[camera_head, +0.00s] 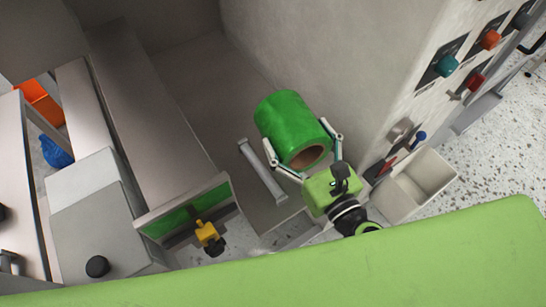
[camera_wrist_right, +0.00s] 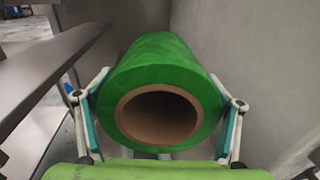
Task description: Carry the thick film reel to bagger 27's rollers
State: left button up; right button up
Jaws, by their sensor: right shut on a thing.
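The thick film reel (camera_head: 290,124) is a fat green roll with a brown hollow core. My right gripper (camera_head: 303,148) is shut on it, one finger on each side near the core end. In the right wrist view the reel (camera_wrist_right: 170,75) fills the middle, its core facing me, with the fingers of the right gripper (camera_wrist_right: 160,118) against its left and right sides. In the head view the reel is over a grey metal recess beside a grey wall. A pale roller bar (camera_head: 262,171) lies just left of the reel. My left gripper is not in view.
A grey cabinet wall (camera_head: 330,50) with coloured knobs stands right of the reel. An empty cream bin (camera_head: 418,184) is at its foot. A metal panel with a green strip (camera_head: 187,209) and a yellow-black knob (camera_head: 208,236) are at lower left. An orange crate (camera_head: 38,100) is far left.

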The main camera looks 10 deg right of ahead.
aim_at(279, 129)
jog(key=w+a+n+y, duration=0.1)
jog(key=w+a+y, duration=0.1)
jog(key=w+a, duration=0.1)
jog(key=shift+a+r+n+g, duration=0.1)
jog(key=shift+r+n+g, duration=0.05)
jog(key=shift+n+g, duration=0.2)
jog(key=shift+w+a+f, duration=0.1)
jog(key=shift+f, duration=0.25)
notch_tip(279, 129, down, 6)
jog(key=b, duration=0.3)
jog(key=shift+r+b, duration=0.15)
jog(key=shift+b, duration=0.25)
pick_arm(q)
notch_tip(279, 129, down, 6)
jog(key=b, duration=0.2)
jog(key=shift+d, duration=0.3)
pick_arm(e)
notch_tip(279, 129, down, 4)
jog(key=shift+r, duration=0.2)
pick_arm(q)
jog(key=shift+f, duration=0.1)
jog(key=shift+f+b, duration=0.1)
jog(key=shift+b, duration=0.2)
pick_arm(e)
jog(key=shift+f, duration=0.1)
